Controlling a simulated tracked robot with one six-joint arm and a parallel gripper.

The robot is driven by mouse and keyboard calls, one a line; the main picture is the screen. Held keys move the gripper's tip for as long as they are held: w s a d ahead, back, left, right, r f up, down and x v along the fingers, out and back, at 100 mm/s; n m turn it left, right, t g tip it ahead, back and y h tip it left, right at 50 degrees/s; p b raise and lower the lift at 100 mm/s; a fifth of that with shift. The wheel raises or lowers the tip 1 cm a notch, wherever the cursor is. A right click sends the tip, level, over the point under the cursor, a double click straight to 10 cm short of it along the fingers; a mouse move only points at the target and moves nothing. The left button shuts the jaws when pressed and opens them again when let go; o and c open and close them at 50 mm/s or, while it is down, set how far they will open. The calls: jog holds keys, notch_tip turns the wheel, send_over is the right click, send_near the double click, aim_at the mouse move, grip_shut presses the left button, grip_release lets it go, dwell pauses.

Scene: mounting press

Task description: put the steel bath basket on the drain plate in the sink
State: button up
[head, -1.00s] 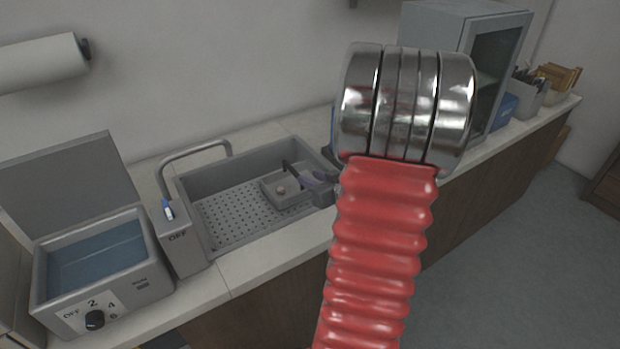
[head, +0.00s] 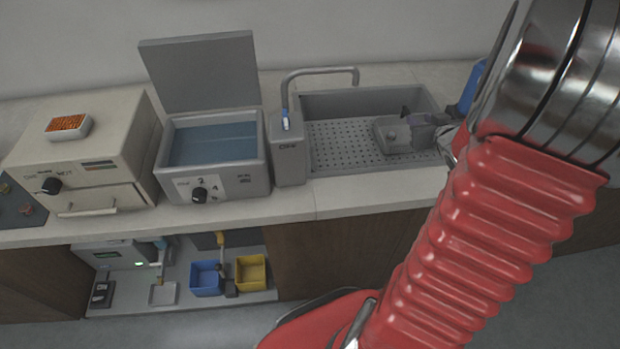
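The steel bath basket (head: 384,139), a small grey open box with a round knob-like piece inside, is in the sink (head: 345,103) at the right of the picture. It appears to rest on the perforated drain plate (head: 335,145), towards its right part. My gripper (head: 414,127) is at the basket's right side, with a dark finger reaching over its rim. The fingers overlap the basket's right end, so I cannot tell whether they grip it or stand apart from it. My red-sleeved arm hides the area right of the sink.
Left of the sink are a faucet column (head: 287,150), a water bath (head: 213,150) with raised lid, and a beige oven (head: 85,140) with a small orange-filled tray on top. Blue (head: 206,279) and yellow (head: 251,272) bins stand on a low shelf. The drain plate's left part is bare.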

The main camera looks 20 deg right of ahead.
jog(key=a+r+g, duration=0.2)
jog(key=a+r, duration=0.3)
jog(key=a, duration=0.4)
jog(key=a+r+g, duration=0.1)
jog(key=a+r, duration=0.3)
jog(key=a, duration=0.4)
jog(key=s+a+n+g+y, duration=0.1)
jog(key=s+a, duration=0.3)
jog(key=a, duration=0.3)
jog(key=s+a+n+g+y, duration=0.1)
jog(key=s+a+y, duration=0.1)
jog(key=s+a, duration=0.2)
jog(key=s+a+r+n+g+y, duration=0.1)
jog(key=s+a, duration=0.4)
jog(key=a, duration=0.6)
jog(key=shift+y, duration=0.5)
jog(key=shift+s, duration=0.1)
